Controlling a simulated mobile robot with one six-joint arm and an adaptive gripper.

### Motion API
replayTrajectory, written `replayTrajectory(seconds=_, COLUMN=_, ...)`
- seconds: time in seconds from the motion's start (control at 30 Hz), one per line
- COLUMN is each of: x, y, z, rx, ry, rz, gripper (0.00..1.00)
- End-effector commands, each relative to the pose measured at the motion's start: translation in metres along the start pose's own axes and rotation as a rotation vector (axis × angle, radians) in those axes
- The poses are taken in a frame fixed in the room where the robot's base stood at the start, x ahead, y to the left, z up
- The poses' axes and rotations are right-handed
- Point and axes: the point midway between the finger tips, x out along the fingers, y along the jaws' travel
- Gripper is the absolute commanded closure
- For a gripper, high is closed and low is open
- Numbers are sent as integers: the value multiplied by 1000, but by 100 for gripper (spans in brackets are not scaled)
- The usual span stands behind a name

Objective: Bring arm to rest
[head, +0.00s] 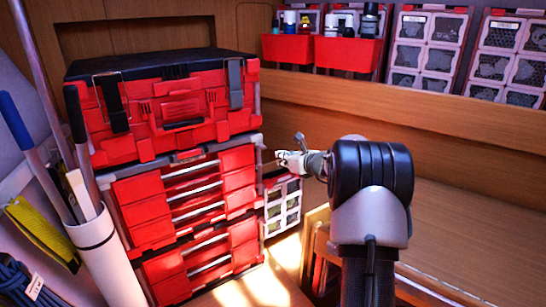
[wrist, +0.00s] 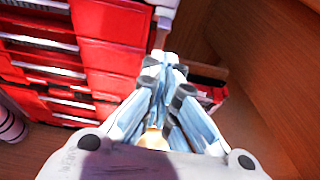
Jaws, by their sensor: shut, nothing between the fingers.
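My gripper (head: 283,160) is at the end of my arm in the middle of the head view, beside the right edge of the red tool chest (head: 190,190). In the wrist view my gripper (wrist: 165,60) has its fingers together with nothing between them. The red drawer fronts (wrist: 112,60) show to the left of the fingers there. From these views I cannot tell whether the fingertips touch the chest.
A white tube (head: 105,262) with long handles stands at left, a blue coil (head: 25,285) below it. Red bins (head: 345,54) and clear-lidded cases (head: 428,45) line the back shelf. A small grid-fronted case (head: 283,208) is below my gripper. Wood surface lies at right.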

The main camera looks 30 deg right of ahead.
Motion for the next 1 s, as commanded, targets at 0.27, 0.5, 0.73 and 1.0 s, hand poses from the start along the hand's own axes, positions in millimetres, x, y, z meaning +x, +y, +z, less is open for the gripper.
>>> replayTrajectory(seconds=0.27, x=-1, y=6, z=3, rx=-19, ry=3, rz=9, gripper=100)
replayTrajectory(seconds=0.5, x=-30, y=111, z=40, rx=-382, ry=51, rz=182, gripper=100)
replayTrajectory(seconds=0.73, x=-114, y=259, z=45, rx=-996, ry=92, rz=468, gripper=100)
replayTrajectory(seconds=1.0, x=-252, y=368, z=-9, rx=-1771, ry=74, rz=808, gripper=100)
